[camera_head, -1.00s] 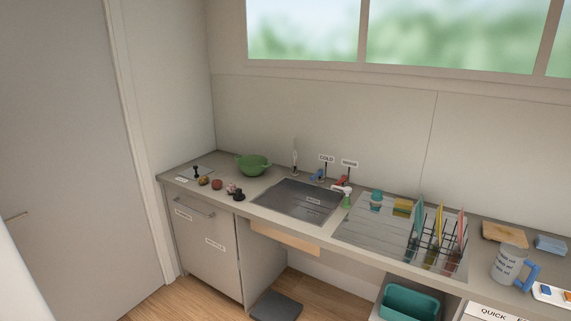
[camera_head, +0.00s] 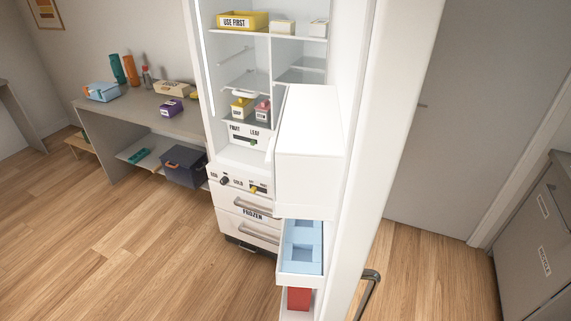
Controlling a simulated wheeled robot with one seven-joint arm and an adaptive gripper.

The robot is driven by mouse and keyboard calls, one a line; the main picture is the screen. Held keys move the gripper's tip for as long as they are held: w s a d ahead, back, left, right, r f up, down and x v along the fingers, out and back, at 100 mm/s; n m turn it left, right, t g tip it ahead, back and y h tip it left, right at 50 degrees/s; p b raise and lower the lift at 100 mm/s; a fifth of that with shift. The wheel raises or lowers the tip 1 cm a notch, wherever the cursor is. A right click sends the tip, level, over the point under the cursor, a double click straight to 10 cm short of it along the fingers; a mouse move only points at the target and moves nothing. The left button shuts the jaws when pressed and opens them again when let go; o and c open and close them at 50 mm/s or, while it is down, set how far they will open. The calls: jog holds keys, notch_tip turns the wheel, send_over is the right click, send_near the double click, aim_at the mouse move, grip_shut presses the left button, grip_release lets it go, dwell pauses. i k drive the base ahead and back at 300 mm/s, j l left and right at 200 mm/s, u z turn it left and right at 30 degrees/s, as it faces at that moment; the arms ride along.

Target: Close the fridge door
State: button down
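The fridge (camera_head: 247,155) stands open in the middle of the view, its lit shelves facing me. The fridge door (camera_head: 388,150) is swung wide open toward me on the right side, seen nearly edge-on. Its inner side carries white bins; a lower one holds a light blue tray (camera_head: 303,245), and a red item (camera_head: 298,297) sits below it. A dark door handle (camera_head: 370,288) sticks out from the door's outer side at the bottom right. My gripper is not in view.
Left of the fridge is a grey bench (camera_head: 150,115) with bottles and boxes on it and a dark blue bin (camera_head: 186,168) below. Wooden floor (camera_head: 120,260) is clear in front. A grey cabinet (camera_head: 535,240) stands at the far right.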

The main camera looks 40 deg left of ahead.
aim_at(341, 141)
jog(key=i+l+u, duration=0.1)
jog(key=u, duration=0.35)
jog(key=i+l+u, duration=0.25)
jog(key=u, duration=0.25)
jog(key=i+l+u, duration=0.2)
jog(key=u, duration=0.25)
jog(key=i+l+u, duration=0.1)
jog(key=l+u, duration=0.4)
jog(key=k+j+u, duration=0.1)
jog(key=u, duration=0.2)
jog(key=k, duration=0.05)
